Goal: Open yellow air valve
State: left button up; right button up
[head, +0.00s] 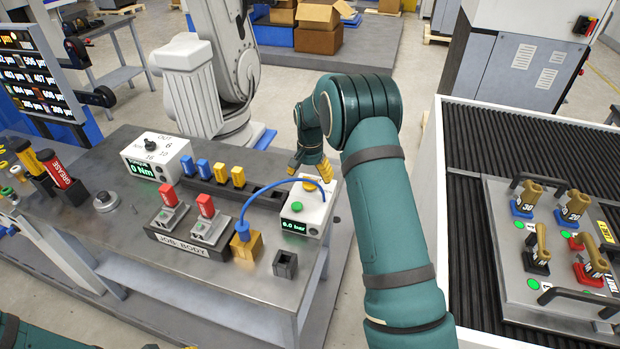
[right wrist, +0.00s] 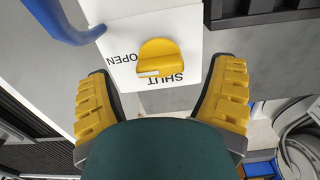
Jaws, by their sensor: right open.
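The yellow air valve (head: 309,186) is a small knob on a white box (head: 303,214) at the right end of the workbench. The box has a green button and a display reading 0.0 bar. In the right wrist view the yellow knob (right wrist: 158,56) stands by the labels OPEN and SHUT, with its white mark near SHUT. My right gripper (head: 311,164) is at the box's far side, close to the knob. Its yellow fingers (right wrist: 165,70) are spread either side of the knob, with visible gaps and nothing between them. My left gripper is not in view.
A blue hose runs from the box to a brass block (head: 246,243). Left of it are red-handled clamps (head: 207,207), a torque box (head: 158,160) and a rack of blue and yellow pieces (head: 221,174). A fixture tray (head: 505,270) lies on the ribbed surface at right.

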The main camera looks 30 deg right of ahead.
aim_at(310, 178)
notch_tip(310, 178, up, 10)
jog(key=shift+r, duration=0.2)
dwell(0.4)
jog(key=shift+s, duration=0.1)
